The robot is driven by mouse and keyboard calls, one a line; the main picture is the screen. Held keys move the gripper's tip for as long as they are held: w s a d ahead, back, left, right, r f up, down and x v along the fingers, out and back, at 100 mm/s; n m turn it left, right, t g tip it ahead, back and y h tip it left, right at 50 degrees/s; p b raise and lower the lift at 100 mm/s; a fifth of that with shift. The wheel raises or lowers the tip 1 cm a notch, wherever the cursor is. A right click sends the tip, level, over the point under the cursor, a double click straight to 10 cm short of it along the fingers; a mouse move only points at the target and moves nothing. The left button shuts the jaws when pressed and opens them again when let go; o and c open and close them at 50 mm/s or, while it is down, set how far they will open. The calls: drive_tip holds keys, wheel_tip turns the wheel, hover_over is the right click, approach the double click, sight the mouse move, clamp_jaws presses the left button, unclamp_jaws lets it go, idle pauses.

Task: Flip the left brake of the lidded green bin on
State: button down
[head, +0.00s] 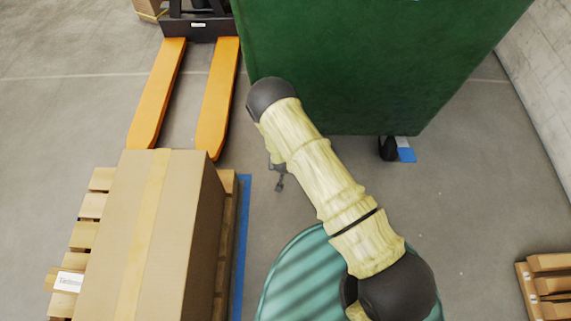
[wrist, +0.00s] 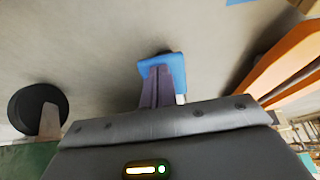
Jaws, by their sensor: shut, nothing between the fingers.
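The green bin (head: 370,60) stands at the top of the head view; its lid is not clearly seen. Its right caster (head: 388,148) has a blue brake pedal (head: 405,151) beside it. The left caster area is hidden behind my arm in the head view. In the wrist view, my gripper's purple fingers (wrist: 157,86) are together and empty. They overlap a blue block (wrist: 174,68) that looks like a brake pedal; I cannot tell whether they touch it. A black wheel (wrist: 36,108) is left of the fingers, by the green bin edge (wrist: 25,160).
An orange pallet jack (head: 157,90) is left of the bin, its forks close on the right of the wrist view (wrist: 290,65). A large carton (head: 150,240) on a pallet (head: 88,206) stands at lower left. Open floor (head: 460,200) lies right of my arm.

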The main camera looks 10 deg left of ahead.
drive_tip(key=shift+r+p, duration=0.45)
drive_tip(key=shift+p, duration=0.15)
drive_tip(key=s+d+r+p, duration=0.1)
drive_tip(key=s+r+p, duration=0.6)
drive_tip(key=r, duration=0.3)
drive_tip(key=shift+s, duration=0.6)
drive_tip(key=shift+w, duration=0.1)
